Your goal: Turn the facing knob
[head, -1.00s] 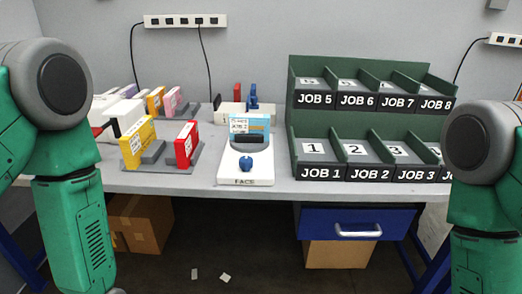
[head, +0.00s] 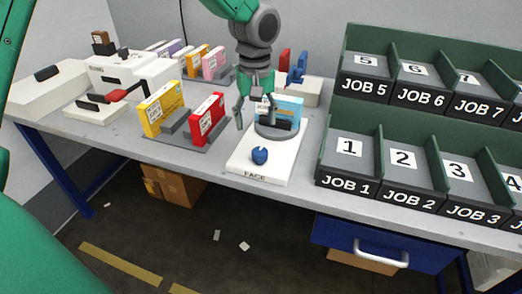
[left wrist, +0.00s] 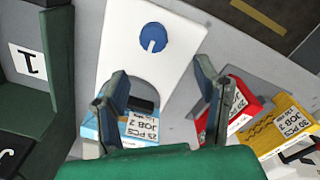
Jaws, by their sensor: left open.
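The facing knob (head: 259,155) is a round blue knob on the front of a white base marked FACE (head: 247,170). In the left wrist view the knob (left wrist: 153,38) shows a white line pointing toward the gripper. A light blue box (head: 287,107) marked JOB 2 stands behind the knob in a grey round holder (head: 277,130). My left gripper (head: 254,118) is open and empty, above the base and by the blue box, behind the knob and apart from it. In the left wrist view its fingers (left wrist: 162,90) are spread short of the knob. My right gripper does not show.
A yellow box (head: 158,108) and a red box (head: 207,118) stand in a grey rack left of the base. A green rack (head: 365,112) with numbered job bins stands close on the right. A white machine (head: 100,100) with a red handle is at far left.

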